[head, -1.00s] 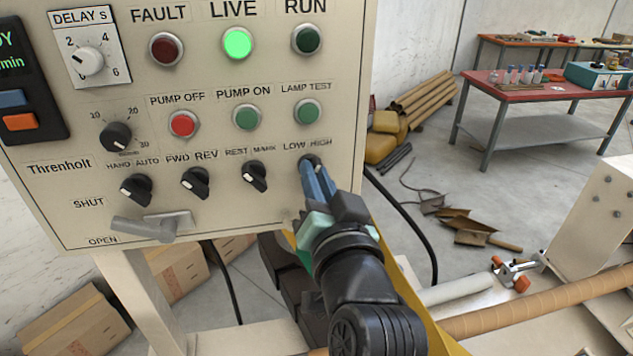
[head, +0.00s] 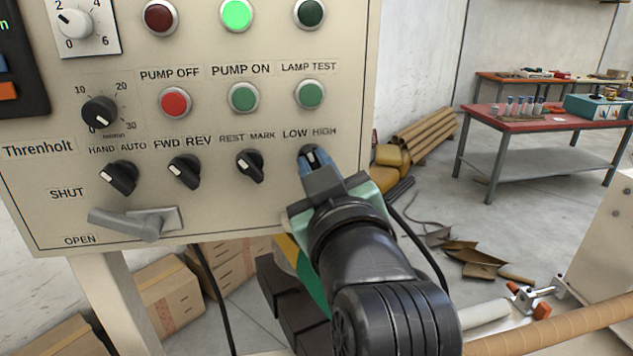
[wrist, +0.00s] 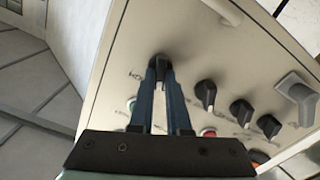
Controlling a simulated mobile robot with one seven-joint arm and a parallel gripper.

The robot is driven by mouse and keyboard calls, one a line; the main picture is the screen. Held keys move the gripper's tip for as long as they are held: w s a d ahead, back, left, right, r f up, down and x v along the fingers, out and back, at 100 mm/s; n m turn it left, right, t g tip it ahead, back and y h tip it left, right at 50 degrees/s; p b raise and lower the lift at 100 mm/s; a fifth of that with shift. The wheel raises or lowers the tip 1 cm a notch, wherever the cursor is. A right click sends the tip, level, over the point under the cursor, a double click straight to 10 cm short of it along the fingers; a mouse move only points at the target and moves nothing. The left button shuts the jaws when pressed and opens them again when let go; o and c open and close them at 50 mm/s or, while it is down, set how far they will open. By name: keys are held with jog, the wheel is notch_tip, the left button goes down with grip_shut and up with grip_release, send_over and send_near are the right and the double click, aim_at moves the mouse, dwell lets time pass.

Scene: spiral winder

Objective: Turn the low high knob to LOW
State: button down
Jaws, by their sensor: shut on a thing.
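The low high knob (head: 311,155) is a black rotary knob with a pale pointer line, under the LOW and HIGH labels at the right of the panel's bottom row. In the head view its pointer line looks close to upright, tilted slightly left. My gripper (head: 313,161) is shut on this knob, with a blue finger on each side of it. In the wrist view the knob (wrist: 159,66) sits between the two fingertips. The lower part of the knob is hidden behind the fingers in the head view.
The REST MARK knob (head: 250,165) is just left of my gripper, and the LAMP TEST button (head: 310,94) is above it. A grey SHUT/OPEN lever (head: 135,222) sticks out at lower left. Cardboard boxes (head: 165,295) stand below the panel. A red-topped table (head: 550,112) is at far right.

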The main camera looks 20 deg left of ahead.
jog(key=shift+n+b, duration=0.75)
jog(key=shift+n, duration=0.35)
jog(key=c, duration=0.9)
grip_release()
jog(key=b+v, duration=0.8)
jog(key=v, duration=0.5)
jog(key=shift+b, duration=0.3)
